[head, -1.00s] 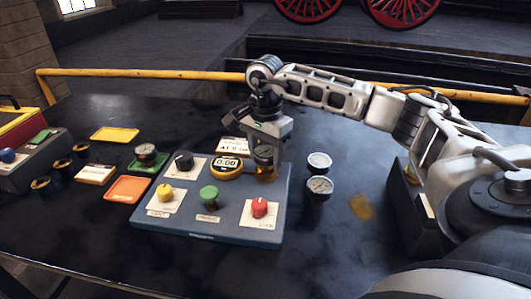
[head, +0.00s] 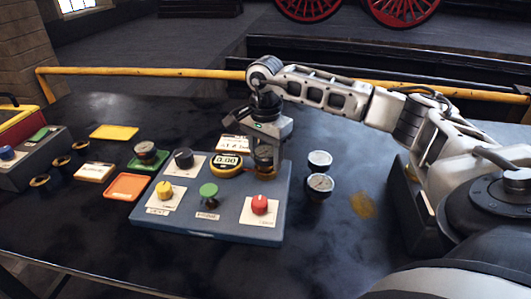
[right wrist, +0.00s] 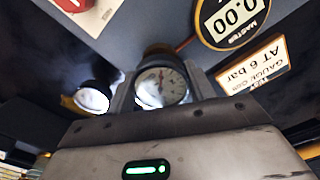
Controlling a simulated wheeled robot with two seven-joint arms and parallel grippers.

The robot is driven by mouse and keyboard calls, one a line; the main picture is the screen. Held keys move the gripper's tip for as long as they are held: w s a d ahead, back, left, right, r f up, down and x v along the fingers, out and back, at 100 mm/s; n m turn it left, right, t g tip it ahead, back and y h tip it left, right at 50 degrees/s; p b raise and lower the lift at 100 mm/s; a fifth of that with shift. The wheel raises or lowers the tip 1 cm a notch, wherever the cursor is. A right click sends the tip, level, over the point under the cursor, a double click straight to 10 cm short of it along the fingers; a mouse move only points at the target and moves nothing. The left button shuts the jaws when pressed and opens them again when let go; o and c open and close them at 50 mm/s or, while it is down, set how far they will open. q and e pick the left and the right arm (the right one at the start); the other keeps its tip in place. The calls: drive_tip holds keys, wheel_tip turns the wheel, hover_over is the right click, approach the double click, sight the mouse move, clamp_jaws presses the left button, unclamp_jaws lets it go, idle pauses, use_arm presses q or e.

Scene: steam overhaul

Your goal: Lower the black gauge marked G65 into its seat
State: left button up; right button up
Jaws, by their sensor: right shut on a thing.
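My right gripper (head: 266,158) is shut on a round gauge over the back right part of the blue-grey panel (head: 222,226). In the right wrist view the gauge (right wrist: 160,86) has a white dial, a red needle and a dark body between the two fingers. No G65 mark can be read. A brass-coloured seat (head: 266,174) shows directly below the gripper in the head view. The fingers partly hide the gauge and seat, so I cannot tell whether they touch. My left gripper is not in view.
A round digital master gauge (head: 226,164) stands close left of the gripper, with a lettered card (head: 234,143) behind. Red (head: 260,205), green (head: 208,193) and yellow (head: 164,189) knobs stand on the panel. Two white-faced gauges (head: 320,184) (head: 320,160) stand right of it.

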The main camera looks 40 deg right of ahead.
drive_tip(key=shift+f+b, duration=0.35)
drive_tip(key=shift+f, duration=0.2)
idle(0.4)
drive_tip(key=o, duration=1.5)
drive_tip(key=shift+c, duration=0.2)
drive_tip(key=shift+r+p, duration=0.9)
drive_tip(key=shift+r, duration=0.2)
drive_tip(key=shift+r+p, duration=1.65)
drive_tip(key=shift+r, duration=0.6)
